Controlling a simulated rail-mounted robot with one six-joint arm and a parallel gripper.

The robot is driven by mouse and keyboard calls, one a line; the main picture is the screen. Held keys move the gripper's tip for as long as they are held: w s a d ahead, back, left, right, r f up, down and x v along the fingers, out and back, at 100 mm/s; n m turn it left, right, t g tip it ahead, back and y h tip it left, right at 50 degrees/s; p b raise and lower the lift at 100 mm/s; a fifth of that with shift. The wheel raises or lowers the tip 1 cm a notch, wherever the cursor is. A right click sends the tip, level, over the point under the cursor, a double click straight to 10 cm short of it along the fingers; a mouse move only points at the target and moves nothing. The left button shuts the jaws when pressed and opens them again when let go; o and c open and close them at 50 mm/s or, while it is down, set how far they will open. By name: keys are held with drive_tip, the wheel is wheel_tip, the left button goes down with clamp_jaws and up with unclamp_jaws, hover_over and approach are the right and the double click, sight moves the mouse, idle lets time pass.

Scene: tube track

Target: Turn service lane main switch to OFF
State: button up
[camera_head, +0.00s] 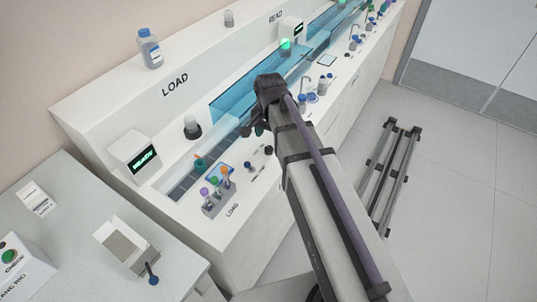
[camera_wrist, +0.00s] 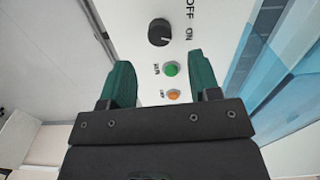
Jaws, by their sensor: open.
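The main switch is a round black knob (camera_wrist: 159,32) on a white panel in the wrist view. The words OFF and ON are printed beside it, at its right in the picture. Its pointer is too small to read surely. My gripper (camera_wrist: 160,62) has two green fingers spread apart with nothing between them. The knob shows beyond the fingertips, between their lines, and apart from them. In the head view my gripper (camera_head: 252,126) is mostly hidden behind my arm, over the bench front. I cannot make out the knob there.
A green button (camera_wrist: 171,69) and an orange button (camera_wrist: 173,95) sit below the knob. A blue clear cover (camera_wrist: 285,45) rises at the right. The LOAD bench holds a tube rack (camera_head: 222,200) and a READY display (camera_head: 134,157).

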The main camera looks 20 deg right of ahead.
sight(269, 148)
wheel_tip(269, 148, down, 6)
drive_tip(key=b, duration=0.4)
drive_tip(key=shift+f, duration=0.2)
drive_tip(key=shift+r, duration=0.1)
drive_tip(key=shift+s, duration=0.1)
drive_tip(key=shift+c, duration=0.3)
drive_tip(key=c, duration=0.9)
